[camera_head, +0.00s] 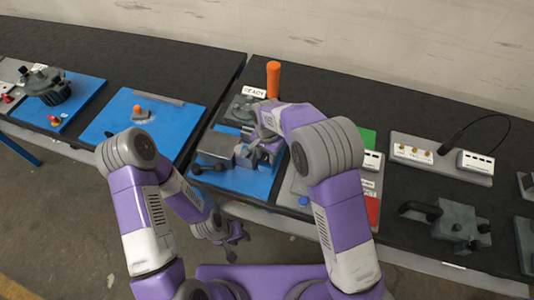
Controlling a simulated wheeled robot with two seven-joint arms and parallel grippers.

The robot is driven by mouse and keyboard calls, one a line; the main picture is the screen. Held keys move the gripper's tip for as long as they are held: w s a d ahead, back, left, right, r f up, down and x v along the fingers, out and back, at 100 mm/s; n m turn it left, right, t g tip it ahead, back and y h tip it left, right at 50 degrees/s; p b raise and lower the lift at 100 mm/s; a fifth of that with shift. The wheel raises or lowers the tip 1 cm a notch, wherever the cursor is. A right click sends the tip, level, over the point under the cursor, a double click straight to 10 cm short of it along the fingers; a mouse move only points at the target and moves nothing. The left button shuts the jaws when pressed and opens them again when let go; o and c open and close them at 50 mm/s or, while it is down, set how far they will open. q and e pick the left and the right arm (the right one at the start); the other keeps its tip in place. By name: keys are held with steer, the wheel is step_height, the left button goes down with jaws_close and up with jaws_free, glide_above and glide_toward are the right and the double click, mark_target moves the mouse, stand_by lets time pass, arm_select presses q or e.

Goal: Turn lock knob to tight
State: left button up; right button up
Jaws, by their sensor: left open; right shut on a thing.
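The chain drive fixture stands on a blue base plate (232,182) in the middle, with grey blocks and a dark handle (208,168) at its front left. My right gripper (262,152) reaches down over the right part of this fixture and is shut on a small part there, apparently the lock knob. The jaws and wrist hide that part, so its turn position cannot be told. My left gripper (236,242) hangs open and empty below the table's front edge, apart from the fixture.
An upright orange handle (273,80) and a READY label (254,91) stand behind my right gripper. A panel with green and red patches (373,208) is to the right. A dark clamp-like device (447,225) lies farther right. Another blue plate (170,122) is to the left.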

mark_target(267, 156)
steer(key=shift+w+m, duration=0.1)
steer(key=shift+m, duration=0.2)
stand_by(0.4)
steer(key=o, duration=1)
steer(key=shift+o, duration=0.2)
step_height(267, 156, up, 8)
steer(key=shift+f+p, duration=0.2)
steer(key=shift+p, duration=0.15)
